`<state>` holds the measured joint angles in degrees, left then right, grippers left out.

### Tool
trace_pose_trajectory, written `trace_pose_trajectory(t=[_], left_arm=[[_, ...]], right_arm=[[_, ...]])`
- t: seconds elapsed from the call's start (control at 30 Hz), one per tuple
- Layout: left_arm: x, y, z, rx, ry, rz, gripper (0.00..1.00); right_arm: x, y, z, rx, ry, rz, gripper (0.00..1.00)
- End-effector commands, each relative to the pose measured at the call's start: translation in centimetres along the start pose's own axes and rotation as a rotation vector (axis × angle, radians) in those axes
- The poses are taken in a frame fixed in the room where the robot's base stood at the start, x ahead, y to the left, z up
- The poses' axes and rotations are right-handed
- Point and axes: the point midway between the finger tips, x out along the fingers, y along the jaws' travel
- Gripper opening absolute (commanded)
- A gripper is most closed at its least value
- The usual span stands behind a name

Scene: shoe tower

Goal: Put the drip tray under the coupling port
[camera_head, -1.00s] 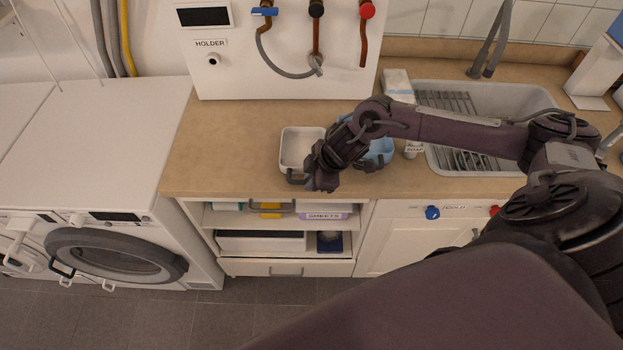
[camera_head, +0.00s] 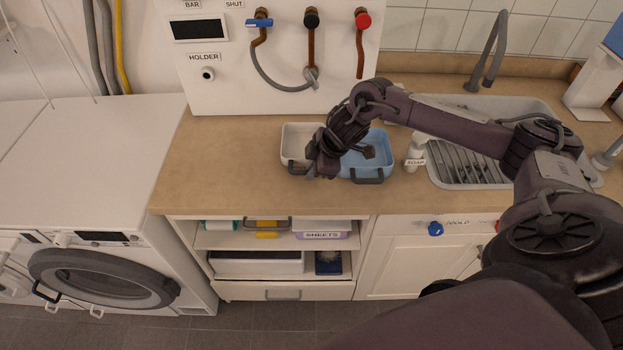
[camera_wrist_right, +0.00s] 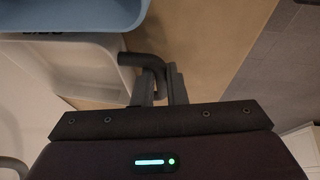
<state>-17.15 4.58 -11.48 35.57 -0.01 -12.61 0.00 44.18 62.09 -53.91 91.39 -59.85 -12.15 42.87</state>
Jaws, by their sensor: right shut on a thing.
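A white tray (camera_head: 297,134) with a dark handle is at the back of the counter, left of the blue tray (camera_head: 378,150). My right gripper (camera_head: 320,172) is at the white tray's front right corner. In the right wrist view its fingers (camera_wrist_right: 160,90) are shut on the dark handle (camera_wrist_right: 141,60) of the white tray (camera_wrist_right: 100,60). I cannot tell whether the white tray is lifted. The grey fitting (camera_head: 311,76) at the hose and pipe end is on the panel above; I cannot tell if it is the coupling port. My left gripper is out of view.
The white panel (camera_head: 250,95) stands behind the trays with a HOLDER peg (camera_head: 207,74) and several valves. A soap bottle (camera_head: 415,155) and the sink (camera_head: 470,184) are to the right. The counter (camera_head: 215,165) is clear at left. Shelves with sheets are below.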

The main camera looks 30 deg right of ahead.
Motion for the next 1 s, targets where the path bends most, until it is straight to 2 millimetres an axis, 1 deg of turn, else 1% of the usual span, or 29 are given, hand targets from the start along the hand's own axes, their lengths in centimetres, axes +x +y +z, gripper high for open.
trace_pose_trajectory(t=[0.03,0.17,0.63,0.8,1.0], left_arm=[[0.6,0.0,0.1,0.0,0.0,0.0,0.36],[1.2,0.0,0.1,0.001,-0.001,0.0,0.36],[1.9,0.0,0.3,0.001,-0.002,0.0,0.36],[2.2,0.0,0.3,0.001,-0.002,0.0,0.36],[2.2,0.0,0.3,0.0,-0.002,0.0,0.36]], right_arm=[[0.3,0.5,0.1,0.0,0.002,0.002,0.0],[0.3,1.4,0.4,0.001,0.001,0.002,0.0],[0.7,5.0,1.0,0.002,0.0,0.002,0.0],[0.7,5.8,1.2,0.001,0.001,0.001,0.0],[0.7,6.2,1.3,0.001,0.001,0.0,0.0]])
